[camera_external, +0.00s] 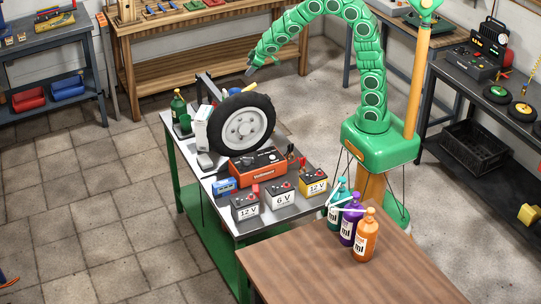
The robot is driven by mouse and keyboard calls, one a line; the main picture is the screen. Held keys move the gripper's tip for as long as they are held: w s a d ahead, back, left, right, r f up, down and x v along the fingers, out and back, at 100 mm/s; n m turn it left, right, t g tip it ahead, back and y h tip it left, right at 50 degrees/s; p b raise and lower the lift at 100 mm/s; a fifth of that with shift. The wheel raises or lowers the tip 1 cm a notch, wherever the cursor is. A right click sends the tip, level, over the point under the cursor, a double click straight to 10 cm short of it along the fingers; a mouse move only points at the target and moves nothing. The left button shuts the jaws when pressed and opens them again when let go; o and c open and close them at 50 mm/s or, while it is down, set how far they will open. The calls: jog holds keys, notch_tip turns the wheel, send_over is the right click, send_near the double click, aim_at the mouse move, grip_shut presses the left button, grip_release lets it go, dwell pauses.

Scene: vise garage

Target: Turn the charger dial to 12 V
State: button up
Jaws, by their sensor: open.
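A red-orange box (256,168) with a dark top panel stands on the green workbench, in front of an upright wheel; it looks like the charger. Its dial is too small to make out, so its setting cannot be read. My gripper (249,69) hangs at the end of my green arm, above and behind the wheel, well clear of the box. It is open, and nothing shows between its fingers.
The wheel (241,126) stands upright behind the box. Batteries marked 12 V (246,210) and 6 V (281,199), and a yellow 12 V one (314,184), line the front. Bottles (365,238) stand on a brown table (345,275). Floor at left is clear.

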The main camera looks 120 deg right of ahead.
jog(key=s+a+r+n+g+y, duration=0.1)
jog(key=s+a+r+y, duration=0.1)
jog(key=a, duration=1.1)
jog(key=s+a+r+n+g+y, duration=0.1)
jog(key=s+a+r, duration=0.15)
jog(key=a, duration=1.15)
jog(key=s+a+r+n+g+y, duration=0.2)
jog(key=s+a+n+g+y, duration=0.1)
jog(key=s+a, duration=1.5)
jog(key=n+t, duration=0.1)
jog(key=n, duration=1.3)
send_over(246, 158)
notch_tip(246, 158, down, 18)
jog(key=shift+s+r, duration=0.1)
jog(key=shift+s, duration=0.05)
jog(key=shift+f, duration=3.95)
